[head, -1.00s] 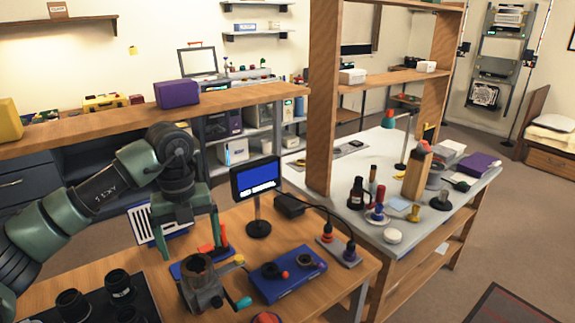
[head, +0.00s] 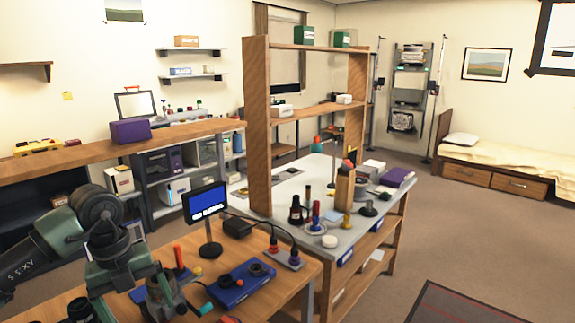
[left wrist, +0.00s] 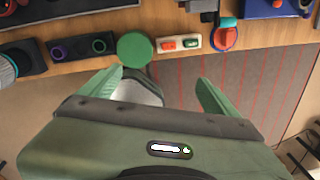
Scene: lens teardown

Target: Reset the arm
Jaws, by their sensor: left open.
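My left arm comes in from the left in the head view. Its green gripper (head: 128,300) is pointed down over the near left of the wooden workbench (head: 285,288), beside a grey clamp-like device (head: 163,303). In the left wrist view the gripper (left wrist: 160,85) has its two green fingers spread with nothing held between them. Beyond the fingers are the bench edge, a round green knob (left wrist: 135,49) and a small plate with red and green buttons (left wrist: 179,43). My right gripper is in neither view.
A small blue-screen monitor (head: 205,203), a blue tray (head: 240,285) and a black box (head: 237,227) stand on the workbench. A grey-topped table (head: 285,210) with bottles and a wooden shelf frame (head: 258,130) stands behind. Open floor (head: 440,240) lies right.

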